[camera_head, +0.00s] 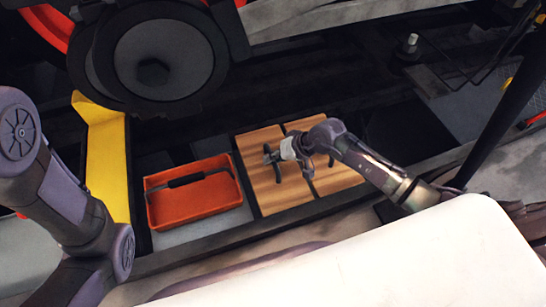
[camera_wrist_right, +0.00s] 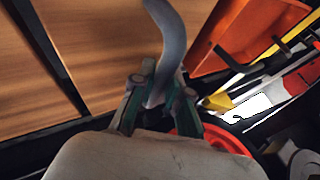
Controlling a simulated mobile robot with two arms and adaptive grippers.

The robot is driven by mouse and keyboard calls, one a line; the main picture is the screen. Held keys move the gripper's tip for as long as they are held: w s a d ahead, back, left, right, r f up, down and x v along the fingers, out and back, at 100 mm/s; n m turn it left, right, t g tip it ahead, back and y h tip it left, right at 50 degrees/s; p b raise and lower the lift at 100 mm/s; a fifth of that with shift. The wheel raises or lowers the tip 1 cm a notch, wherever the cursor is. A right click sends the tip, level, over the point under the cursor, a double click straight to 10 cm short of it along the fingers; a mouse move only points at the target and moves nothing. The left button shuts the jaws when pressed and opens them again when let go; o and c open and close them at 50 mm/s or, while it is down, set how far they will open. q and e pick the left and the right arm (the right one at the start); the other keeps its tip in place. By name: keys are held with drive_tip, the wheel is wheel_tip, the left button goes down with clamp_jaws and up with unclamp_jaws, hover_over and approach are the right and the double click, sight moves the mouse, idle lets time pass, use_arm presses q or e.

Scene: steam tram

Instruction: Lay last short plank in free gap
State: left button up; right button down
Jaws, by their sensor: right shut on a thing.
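Two brown wooden planks lie side by side in a dark frame in the head view, a left plank (camera_head: 259,185) and a right plank (camera_head: 342,181). A dark strip separates them; dark marks show on both. My right gripper (camera_head: 271,154) is over the left plank. In the right wrist view my right gripper (camera_wrist_right: 153,100) is shut on a grey curved piece (camera_wrist_right: 170,25) running up out of the picture. I cannot tell whether this piece belongs to a plank. Wooden boards (camera_wrist_right: 95,50) lie to its left. My left arm shows, but its gripper is out of view.
An orange tray (camera_head: 168,208) with a dark handle stands left of the planks. A yellow upright piece (camera_head: 105,160) is farther left. A large dark round part (camera_head: 150,60) hangs at upper left. A pale surface (camera_head: 400,260) fills the lower right.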

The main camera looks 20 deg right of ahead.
drive_tip(key=shift+w, duration=0.1)
drive_tip(key=c, duration=1.1)
unclamp_jaws()
drive_tip(key=shift+f, duration=0.1)
drive_tip(key=shift+f, duration=0.1)
